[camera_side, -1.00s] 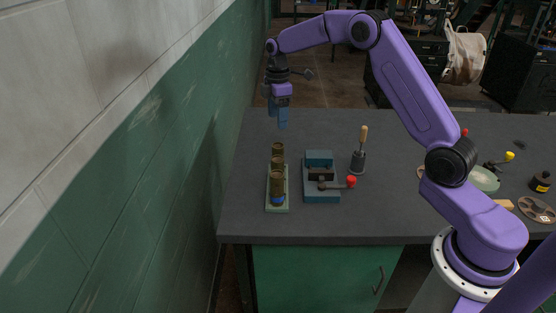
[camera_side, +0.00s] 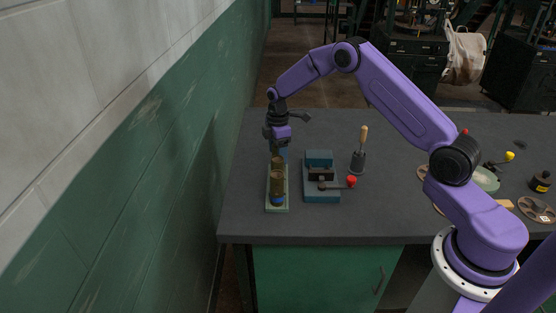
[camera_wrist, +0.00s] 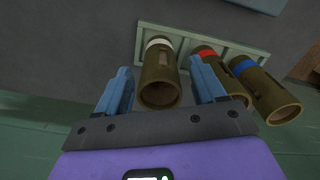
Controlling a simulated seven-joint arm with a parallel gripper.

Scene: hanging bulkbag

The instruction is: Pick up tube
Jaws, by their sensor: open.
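Three olive-brown tubes stand in a pale green rack (camera_side: 277,209) at the left of the bench; the rack also shows in the wrist view (camera_wrist: 146,31). In the wrist view the tubes carry a white band (camera_wrist: 158,80), a red band (camera_wrist: 206,51) and a blue band (camera_wrist: 268,92). In the side view the blue-banded tube (camera_side: 277,186) is nearest, and my gripper hides most of the farthest one. My gripper (camera_side: 279,152) points down over the rack's far end. Its blue fingers (camera_wrist: 163,82) are open, one on each side of the white-banded tube. Whether they touch it cannot be told.
A blue vise-like fixture (camera_side: 321,190) with a red-knobbed lever is right of the rack. A wooden-handled tool in a dark holder (camera_side: 358,160) stands behind it. The green wall is close on the left. A bulk bag (camera_side: 464,55) hangs far back.

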